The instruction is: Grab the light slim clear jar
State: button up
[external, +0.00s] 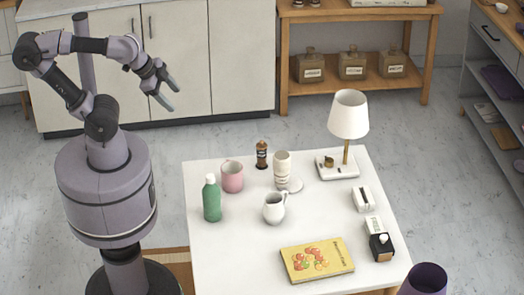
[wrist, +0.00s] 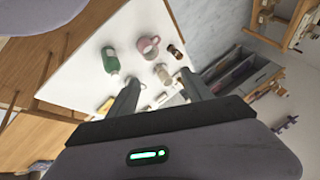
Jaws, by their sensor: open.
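A slim, pale, cream-looking vessel (external: 282,166) with faint bands stands upright on the white table, and it is the nearest match to the light slim clear jar. I cannot tell if it is clear. My gripper (external: 171,97) is open and empty, high above the floor to the left of the table's back edge, well apart from the vessel. In the wrist view the open fingers (wrist: 159,77) frame part of the tabletop, and the right finger partly covers the area near the pale vessel.
A pink mug (external: 232,177), green bottle (external: 212,200), small dark bottle (external: 262,154) and white jug (external: 274,208) stand close around the vessel. A lamp (external: 348,115) stands at the back right. A yellow book (external: 317,260) lies in front. The table's left front is clear.

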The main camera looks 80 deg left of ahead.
jog(key=m+g+h, duration=0.2)
jog(key=m+g, duration=0.4)
jog(key=m, duration=0.6)
send_over(262, 158)
notch_tip(262, 158, down, 19)
jog(key=f+b, duration=0.1)
jog(key=f, duration=0.3)
jog(key=f+b, duration=0.2)
jog(key=f, duration=0.2)
jog(key=a+f+b, duration=0.1)
jog(key=f, duration=0.3)
jog(key=shift+w+a+f, duration=0.1)
jog(key=shift+w, duration=0.1)
jog(key=f+b, duration=0.1)
jog(key=f, duration=0.1)
jog(key=f+b, duration=0.1)
jog(key=f, duration=0.1)
jog(key=f+b, duration=0.1)
jog(key=f, duration=0.1)
jog(key=shift+s+a+f+b, duration=0.1)
jog(key=shift+a+f+b, duration=0.05)
jog(key=shift+a+b, duration=0.15)
jog(key=shift+c, duration=0.7)
grip_shut()
